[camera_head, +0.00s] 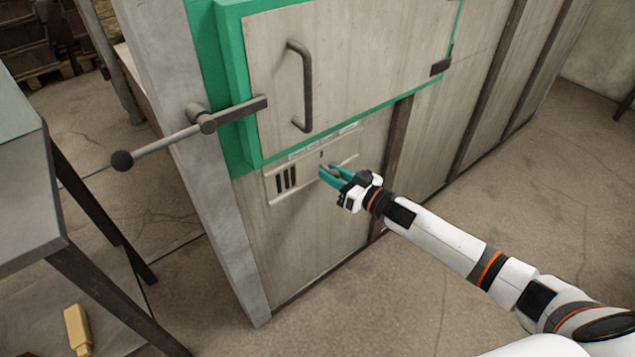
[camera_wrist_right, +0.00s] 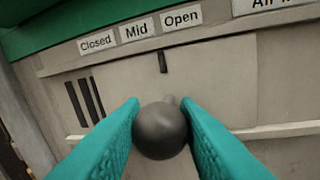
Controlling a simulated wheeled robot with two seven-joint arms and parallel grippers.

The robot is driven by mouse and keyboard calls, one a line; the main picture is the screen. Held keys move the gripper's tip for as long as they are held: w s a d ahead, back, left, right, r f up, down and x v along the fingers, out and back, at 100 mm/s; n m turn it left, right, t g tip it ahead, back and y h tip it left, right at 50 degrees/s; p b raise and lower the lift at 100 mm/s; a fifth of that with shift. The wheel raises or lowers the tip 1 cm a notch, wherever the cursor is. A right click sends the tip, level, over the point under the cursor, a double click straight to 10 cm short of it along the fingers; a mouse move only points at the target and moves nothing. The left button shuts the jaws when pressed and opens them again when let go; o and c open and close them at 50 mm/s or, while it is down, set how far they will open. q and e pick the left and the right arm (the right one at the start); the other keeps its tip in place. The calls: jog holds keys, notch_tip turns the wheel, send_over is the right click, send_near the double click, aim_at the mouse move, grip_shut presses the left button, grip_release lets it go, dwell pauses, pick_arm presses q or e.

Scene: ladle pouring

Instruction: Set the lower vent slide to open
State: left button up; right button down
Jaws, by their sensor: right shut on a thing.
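The lower vent slide is a pale plate (camera_wrist_right: 232,80) set in the wall below the green door frame. Its round dark knob (camera_wrist_right: 160,130) sits between the teal fingers of my right gripper (camera_head: 329,173), which is shut on it. Above the slide are the labels Closed (camera_wrist_right: 97,42), Mid (camera_wrist_right: 138,30) and Open (camera_wrist_right: 181,18). A short black mark (camera_wrist_right: 162,62) stands below the labels, between Mid and Open. Several dark vent slots (camera_head: 286,180) show left of the knob. My left gripper is not in view.
A door with a bar handle (camera_head: 301,86) is above the vent. A lever with a ball end (camera_head: 122,161) sticks out to the left. Floor at right is clear.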

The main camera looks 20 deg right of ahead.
aim_at(327, 162)
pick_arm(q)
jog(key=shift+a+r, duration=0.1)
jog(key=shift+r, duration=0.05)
pick_arm(e)
jog(key=shift+w+d, duration=0.25)
jog(key=shift+d, duration=0.35)
jog(key=shift+w+d, duration=0.2)
jog(key=shift+d, duration=0.4)
jog(key=c, duration=1.1)
grip_release()
jog(key=shift+d, duration=0.15)
jog(key=shift+c, duration=0.2)
jog(key=shift+s, duration=0.1)
jog(key=shift+s+d, duration=0.15)
jog(key=shift+s, duration=0.1)
pick_arm(q)
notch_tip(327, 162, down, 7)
jog(key=p, duration=0.2)
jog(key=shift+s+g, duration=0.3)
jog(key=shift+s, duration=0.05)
pick_arm(e)
jog(key=v, duration=1.1)
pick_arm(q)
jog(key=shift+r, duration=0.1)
pick_arm(e)
jog(key=shift+s+d, duration=0.1)
